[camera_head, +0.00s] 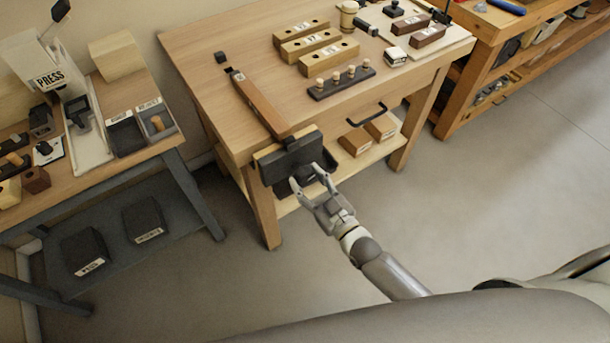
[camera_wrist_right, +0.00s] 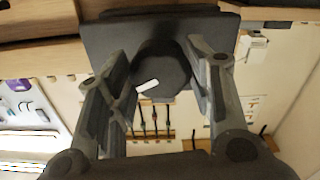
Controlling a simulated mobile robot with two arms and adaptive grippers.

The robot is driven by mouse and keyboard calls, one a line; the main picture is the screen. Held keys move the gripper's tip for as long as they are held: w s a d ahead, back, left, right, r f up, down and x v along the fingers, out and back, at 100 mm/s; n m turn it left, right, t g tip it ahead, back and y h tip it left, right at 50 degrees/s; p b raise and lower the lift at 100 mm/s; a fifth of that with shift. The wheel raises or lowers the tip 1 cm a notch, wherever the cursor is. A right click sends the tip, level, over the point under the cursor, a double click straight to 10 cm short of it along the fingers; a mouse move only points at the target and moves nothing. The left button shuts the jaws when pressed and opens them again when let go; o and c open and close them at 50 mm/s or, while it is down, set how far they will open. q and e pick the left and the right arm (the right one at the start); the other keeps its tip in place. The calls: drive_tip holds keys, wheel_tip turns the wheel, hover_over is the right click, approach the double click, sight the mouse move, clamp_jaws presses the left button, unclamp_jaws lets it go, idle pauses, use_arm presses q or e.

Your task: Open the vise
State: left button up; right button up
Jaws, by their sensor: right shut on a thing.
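The vise (camera_head: 290,160) is a dark jaw block with a wooden facing, mounted at the front left corner of the wooden workbench. My right gripper (camera_head: 313,185) is at the front of the vise. In the right wrist view the vise's dark front plate (camera_wrist_right: 110,45) fills the top. Below it a dark, faceted hub with a white mark (camera_wrist_right: 160,72) sits between the fingers of my right gripper (camera_wrist_right: 162,60), which is shut on it. How wide the vise's jaws stand is hard to tell. My left gripper is not in view.
A long wooden bar (camera_head: 260,105) lies on the workbench (camera_head: 215,50) behind the vise. Numbered wooden blocks (camera_head: 308,42) and a peg rack (camera_head: 341,82) lie farther back. A side table (camera_head: 150,165) stands at left; open floor lies in front.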

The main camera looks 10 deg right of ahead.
drive_tip(key=shift+n+p, duration=0.45)
drive_tip(key=shift+n, duration=0.65)
drive_tip(key=shift+s+n, duration=0.1)
drive_tip(key=shift+n, duration=0.4)
drive_tip(key=n, duration=0.3)
drive_tip(key=o, duration=0.9)
drive_tip(key=shift+p, duration=0.3)
